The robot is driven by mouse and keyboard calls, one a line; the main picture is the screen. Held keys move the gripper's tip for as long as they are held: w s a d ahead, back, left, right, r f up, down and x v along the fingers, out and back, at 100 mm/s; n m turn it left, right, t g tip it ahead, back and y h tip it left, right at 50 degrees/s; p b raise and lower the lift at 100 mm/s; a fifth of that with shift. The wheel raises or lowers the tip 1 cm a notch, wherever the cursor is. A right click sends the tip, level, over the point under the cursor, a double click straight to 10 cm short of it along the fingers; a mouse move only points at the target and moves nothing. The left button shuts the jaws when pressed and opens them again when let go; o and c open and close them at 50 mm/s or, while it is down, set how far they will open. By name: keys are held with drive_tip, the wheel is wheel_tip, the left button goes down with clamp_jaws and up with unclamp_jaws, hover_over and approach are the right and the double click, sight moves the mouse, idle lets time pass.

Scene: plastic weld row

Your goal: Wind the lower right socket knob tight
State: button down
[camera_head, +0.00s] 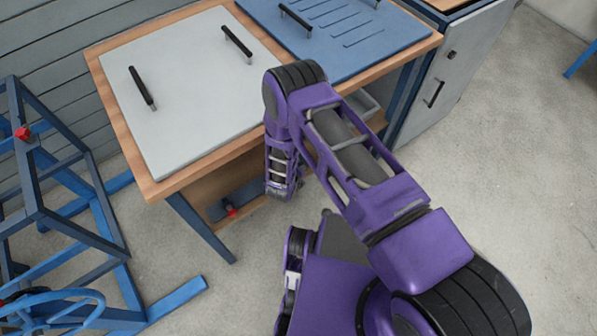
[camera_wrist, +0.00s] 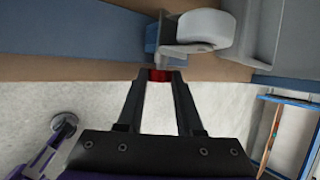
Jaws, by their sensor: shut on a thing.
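A small red knob (camera_wrist: 159,75) shows in the wrist view between the tips of my gripper (camera_wrist: 160,78). The fingers are shut on it, and the tips hide its sides. It sits at the edge of a blue block (camera_wrist: 152,38), beside a metal bracket with a pale wheel (camera_wrist: 206,30). In the head view my purple forearm hangs down in front of the workbench and the fingers are hidden. Another red knob (camera_head: 231,211) shows there on a blue bar under the bench. I cannot tell whether the two views show the same knob.
The wooden workbench (camera_head: 152,190) carries a grey panel (camera_head: 190,95) and a blue panel (camera_head: 345,30), both with black handles. A blue tube frame (camera_head: 60,225) with a red knob (camera_head: 22,133) stands at left. A grey cabinet (camera_head: 440,75) stands at right.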

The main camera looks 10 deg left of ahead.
idle(0.3)
drive_tip(key=c, duration=0.6)
unclamp_jaws()
drive_tip(key=shift+o, duration=0.2)
